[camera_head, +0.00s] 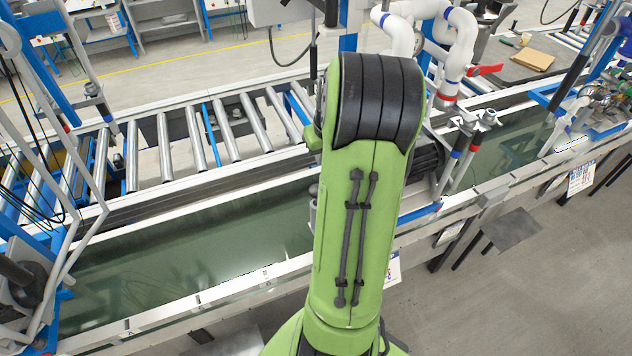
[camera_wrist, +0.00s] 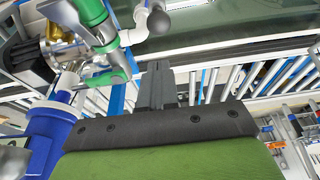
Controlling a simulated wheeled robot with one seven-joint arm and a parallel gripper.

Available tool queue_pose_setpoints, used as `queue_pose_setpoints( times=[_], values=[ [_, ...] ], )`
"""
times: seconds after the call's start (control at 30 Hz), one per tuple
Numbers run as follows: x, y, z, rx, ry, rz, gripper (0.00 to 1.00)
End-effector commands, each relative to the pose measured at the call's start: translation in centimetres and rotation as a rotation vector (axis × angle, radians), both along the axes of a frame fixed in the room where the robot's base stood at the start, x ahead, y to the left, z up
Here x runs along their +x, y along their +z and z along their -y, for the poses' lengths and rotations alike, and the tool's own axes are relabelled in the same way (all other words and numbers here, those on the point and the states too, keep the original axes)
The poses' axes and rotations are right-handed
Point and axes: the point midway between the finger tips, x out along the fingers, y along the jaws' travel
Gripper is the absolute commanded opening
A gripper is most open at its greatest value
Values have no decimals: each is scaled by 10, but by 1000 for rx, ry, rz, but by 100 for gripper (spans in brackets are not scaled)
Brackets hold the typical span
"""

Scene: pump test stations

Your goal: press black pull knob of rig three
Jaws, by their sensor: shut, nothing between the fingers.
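My gripper (camera_wrist: 155,88) shows in the wrist view as two dark fingers close together, shut and empty. A small dark round knob (camera_wrist: 160,21) shows at the top of that view, beside a white ball-like end; I cannot tell whether it is the black pull knob of rig three. It appears apart from the fingertips in the picture, though the depth is unclear. In the head view my green arm hides the gripper and part of the station behind it. No black pull knob can be made out there.
In the wrist view, green pipework (camera_wrist: 108,38), a metal valve (camera_wrist: 62,48) and a blue pipe (camera_wrist: 55,128) crowd the left side. In the head view, white pipes (camera_head: 458,45) with a red handle (camera_head: 484,70) stand right of my arm, and a roller conveyor (camera_head: 190,135) lies left.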

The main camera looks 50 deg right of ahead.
Motion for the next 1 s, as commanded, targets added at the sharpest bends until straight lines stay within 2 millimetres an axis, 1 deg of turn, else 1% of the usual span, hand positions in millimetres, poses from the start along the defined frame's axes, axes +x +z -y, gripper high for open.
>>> queue_pose_setpoints(
  times=[0.03, 0.4, 0.53, 0.6, 0.7, 1.0],
  values=[
    [2, -10, 0, 5, 2, -2, 0],
    [22, -88, 11, 5, 2, -2, 0],
    [21, -110, 11, 5, 0, -3, 0],
    [21, -118, 12, 3, 1, -2, 0],
    [22, -124, 12, 0, 1, -1, 0],
    [22, -125, 12, 0, 1, 0, 0]
  ],
)
